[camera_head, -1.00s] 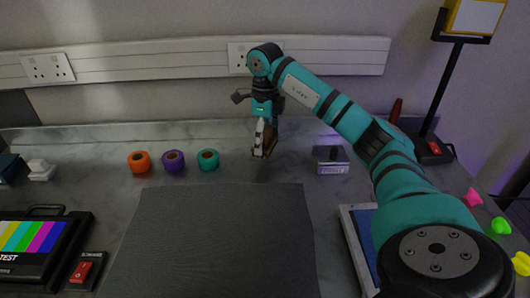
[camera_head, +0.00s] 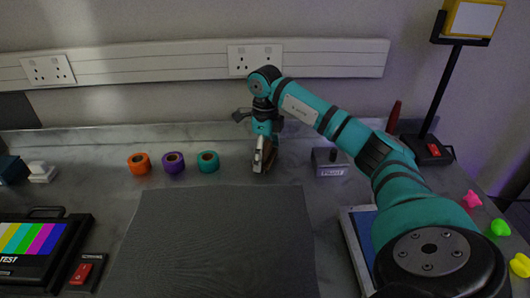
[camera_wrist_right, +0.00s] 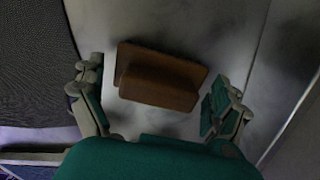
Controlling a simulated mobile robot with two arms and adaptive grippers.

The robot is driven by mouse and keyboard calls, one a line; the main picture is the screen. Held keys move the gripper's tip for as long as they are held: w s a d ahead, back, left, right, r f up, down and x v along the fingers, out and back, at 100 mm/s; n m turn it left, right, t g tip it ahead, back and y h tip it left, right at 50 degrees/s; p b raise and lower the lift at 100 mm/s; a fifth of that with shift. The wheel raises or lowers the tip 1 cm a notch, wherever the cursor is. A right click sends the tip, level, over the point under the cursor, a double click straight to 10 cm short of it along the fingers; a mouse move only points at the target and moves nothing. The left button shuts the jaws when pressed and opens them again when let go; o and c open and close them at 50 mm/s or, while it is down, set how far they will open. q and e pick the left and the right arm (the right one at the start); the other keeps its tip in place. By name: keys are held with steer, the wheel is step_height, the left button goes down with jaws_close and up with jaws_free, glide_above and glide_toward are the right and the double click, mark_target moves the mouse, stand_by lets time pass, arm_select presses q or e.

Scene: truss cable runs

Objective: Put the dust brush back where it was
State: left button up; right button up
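The dust brush (camera_wrist_right: 160,78) shows in the right wrist view as a brown wooden block with a raised part, over the grey worktop. Its bristles are not visible. My right gripper (camera_wrist_right: 160,95) is open around it, one finger on each side, with gaps between the fingers and the wood. In the head view my right gripper (camera_head: 263,160) points down at the back of the worktop, right of the tape rolls. A brown bit of the brush (camera_head: 271,155) shows behind the fingers; the rest is hidden. My left gripper is out of view.
Orange (camera_head: 139,163), purple (camera_head: 174,162) and teal (camera_head: 208,161) tape rolls stand to the left. A small grey labelled block (camera_head: 331,164) stands close to the right. A dark mat (camera_head: 215,240) lies in front. A socket rail (camera_head: 150,62) runs along the wall behind.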

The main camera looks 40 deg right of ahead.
mark_target(265, 146)
steer(key=shift+r, duration=0.15)
step_height(265, 146, up, 12)
steer(key=shift+p, duration=0.6)
stand_by(0.3)
